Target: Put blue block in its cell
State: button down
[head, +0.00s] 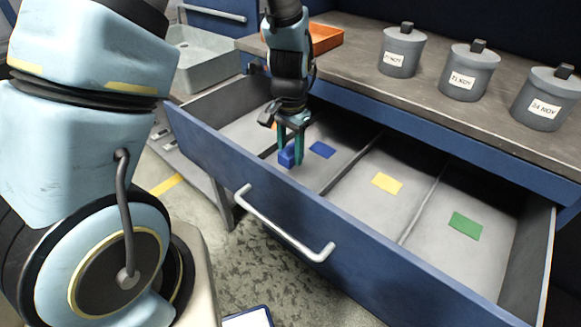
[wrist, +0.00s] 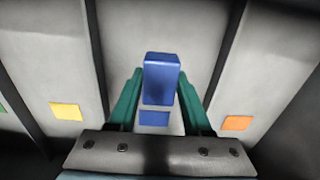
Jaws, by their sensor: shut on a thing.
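My gripper (head: 293,150) reaches down into the open drawer with its green fingers shut on the blue block (head: 287,157). The wrist view also shows the blue block (wrist: 161,80), upright between the two fingers. The blue patch (head: 322,149) marks a drawer cell and lies just right of the gripper in the head view. In the wrist view the blue patch (wrist: 154,118) shows on the cell floor, partly hidden by the block. The block is over this cell, between its two dividers. I cannot tell whether its lower end touches the floor.
The blue drawer (head: 400,270) has cells with a yellow patch (head: 387,183), a green patch (head: 465,225) and an orange patch (wrist: 237,123), parted by thin dividers (head: 352,165). Three grey lidded canisters (head: 470,72) and an orange tray (head: 325,38) stand on the worktop above.

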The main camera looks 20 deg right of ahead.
aim_at(290, 167)
jog(key=shift+f+p, duration=0.55)
jog(key=shift+f, duration=2.15)
jog(key=shift+f, duration=0.1)
jog(key=shift+c, duration=1.7)
grip_release()
notch_tip(290, 167, up, 12)
jog(key=b, duration=0.3)
jog(key=shift+r, duration=0.2)
